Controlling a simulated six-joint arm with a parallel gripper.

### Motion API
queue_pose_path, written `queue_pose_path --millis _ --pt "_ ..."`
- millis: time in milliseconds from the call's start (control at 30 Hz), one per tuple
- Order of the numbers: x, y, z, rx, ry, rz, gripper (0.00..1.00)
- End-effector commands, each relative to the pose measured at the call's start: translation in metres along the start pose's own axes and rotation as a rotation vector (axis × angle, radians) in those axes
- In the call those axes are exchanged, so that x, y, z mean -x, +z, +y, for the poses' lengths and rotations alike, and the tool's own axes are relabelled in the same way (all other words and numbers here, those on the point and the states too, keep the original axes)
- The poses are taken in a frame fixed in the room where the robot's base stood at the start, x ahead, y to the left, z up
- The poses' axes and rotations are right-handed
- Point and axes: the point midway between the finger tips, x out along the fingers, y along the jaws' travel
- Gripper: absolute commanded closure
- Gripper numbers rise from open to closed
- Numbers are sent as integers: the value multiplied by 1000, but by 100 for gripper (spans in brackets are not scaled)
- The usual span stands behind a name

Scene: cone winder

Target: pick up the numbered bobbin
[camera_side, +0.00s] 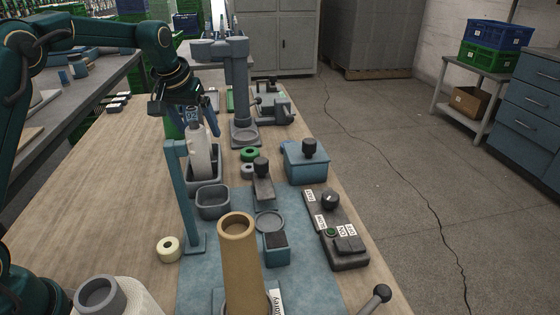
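The marking is too small to read. My gripper (187,112) points down at the bobbin's top from above and behind a teal post.
A teal post (183,195) stands just left of the holder. A tan cone (238,265) stands in front, with a white yarn cone (125,297) at the lower left. A blue box (306,163) and a switch panel (337,230) lie to the right. The wooden table is clear at left.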

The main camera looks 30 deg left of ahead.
Motion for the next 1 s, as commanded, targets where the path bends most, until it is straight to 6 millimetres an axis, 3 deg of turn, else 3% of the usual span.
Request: queue_pose_path --millis 33,100,200,633,1000 --pt "0 0 0 0 0 0 31" --pt "0 0 0 0 0 0 57" --pt "0 0 0 0 0 0 89" --pt "7 -4 0 0 0 3 90" --pt "43 -16 -6 5 -4 3 90"
